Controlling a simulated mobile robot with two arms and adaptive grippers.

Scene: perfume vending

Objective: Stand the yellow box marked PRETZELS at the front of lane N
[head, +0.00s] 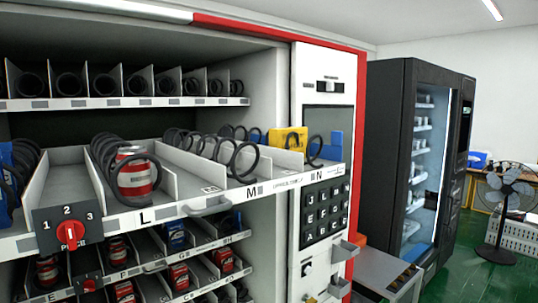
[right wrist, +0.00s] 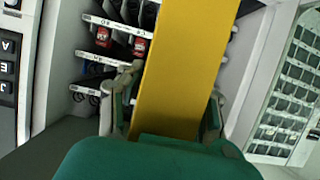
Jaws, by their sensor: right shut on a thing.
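In the right wrist view, my right gripper (right wrist: 168,108) is shut on a long yellow box (right wrist: 185,65), with a finger on each side of it. No lettering shows on the box's visible face. My right gripper is not in the head view, and my left gripper is in neither view. Lane N (head: 317,173) is at the right end of the pulled-out shelf in the head view, with a dark coil at its front. A yellow item (head: 284,139) sits behind the coils near lane N; I cannot tell its marking.
Lane L holds a red can (head: 134,175) inside its coil, and lane M (head: 250,191) has a coil at its front. A keypad panel (head: 325,210) stands beside the shelf. A dark vending machine (head: 391,150) and a fan (head: 508,195) stand at the right.

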